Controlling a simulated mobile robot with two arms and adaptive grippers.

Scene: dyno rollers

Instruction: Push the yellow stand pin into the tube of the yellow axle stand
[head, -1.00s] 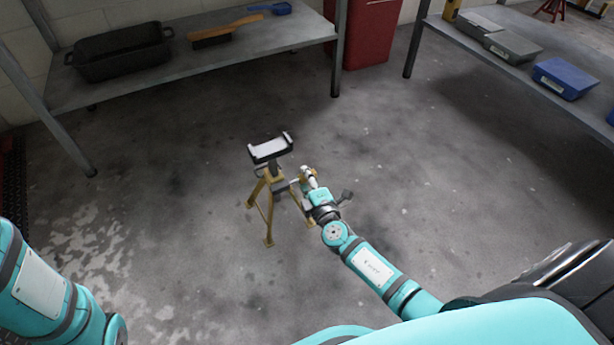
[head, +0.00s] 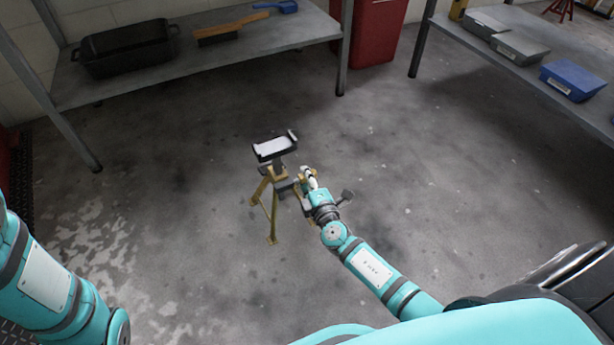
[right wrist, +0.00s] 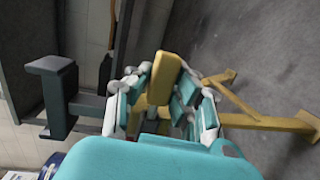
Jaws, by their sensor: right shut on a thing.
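The yellow axle stand (head: 272,219) stands upright on the floor in the head view, with a dark saddle (head: 262,149) on top. My right gripper (head: 307,177) is close at the stand's right side. In the right wrist view my right gripper (right wrist: 160,92) is shut on a yellow piece, which looks like the yellow stand pin (right wrist: 165,70). The stand's yellow legs (right wrist: 262,121) reach right there, and its dark post and saddle (right wrist: 53,90) show at left. The tube opening and the pin's far end are hidden, so I cannot tell whether the pin is in the tube. My left gripper is out of view.
A low shelf (head: 205,75) at the back left bears a black pan (head: 125,48) and a brush (head: 225,30). A red cabinet (head: 378,30) stands behind. A shelf at right bears a blue box (head: 572,80). The floor around the stand is clear.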

